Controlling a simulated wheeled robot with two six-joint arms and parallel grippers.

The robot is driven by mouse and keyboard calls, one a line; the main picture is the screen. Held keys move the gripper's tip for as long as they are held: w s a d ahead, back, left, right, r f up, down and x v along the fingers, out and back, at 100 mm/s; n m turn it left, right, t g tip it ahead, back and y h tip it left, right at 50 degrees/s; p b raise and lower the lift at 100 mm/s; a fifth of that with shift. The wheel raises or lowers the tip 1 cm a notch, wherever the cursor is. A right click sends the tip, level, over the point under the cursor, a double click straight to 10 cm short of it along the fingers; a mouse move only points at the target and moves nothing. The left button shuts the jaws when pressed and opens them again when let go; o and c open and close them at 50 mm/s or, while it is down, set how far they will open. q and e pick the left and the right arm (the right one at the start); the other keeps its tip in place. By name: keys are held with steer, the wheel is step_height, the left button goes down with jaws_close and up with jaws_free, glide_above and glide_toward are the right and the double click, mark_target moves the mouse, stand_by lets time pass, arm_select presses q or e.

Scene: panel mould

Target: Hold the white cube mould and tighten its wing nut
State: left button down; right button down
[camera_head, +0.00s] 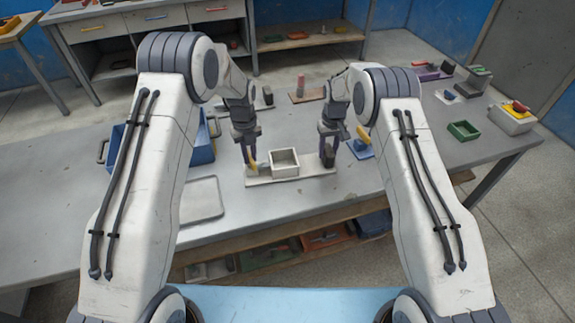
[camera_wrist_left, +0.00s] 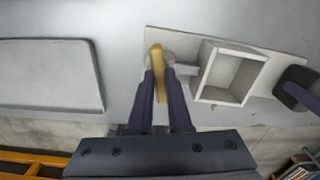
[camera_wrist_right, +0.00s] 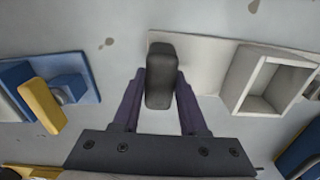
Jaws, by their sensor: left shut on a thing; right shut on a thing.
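The white cube mould (camera_head: 285,162) is an open square box on a flat pale base plate (camera_head: 310,172) on the table. It also shows in the left wrist view (camera_wrist_left: 208,72) and the right wrist view (camera_wrist_right: 242,78). My left gripper (camera_head: 250,163) is at the plate's left end, shut on the yellow wing nut (camera_wrist_left: 157,72), beside a grey screw that runs to the box. My right gripper (camera_head: 328,152) is at the plate's right end, shut on a dark upright block handle (camera_wrist_right: 160,72). The lower parts of both held things are partly hidden by the fingers.
A blue bin (camera_head: 203,150) and a flat grey tray (camera_head: 201,201) are left of the mould. A blue mould with a yellow wing nut (camera_head: 361,146) stands close right of my right gripper. A green tray (camera_head: 463,131) lies farther right. Bare table lies between.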

arm_select(q)
steer(key=shift+m, duration=0.6)
steer(key=c, duration=0.8)
jaws_free()
steer(key=shift+c, duration=0.2)
step_height(320, 180, up, 12)
arm_select(e)
steer(key=shift+c, duration=1.8)
jaws_free()
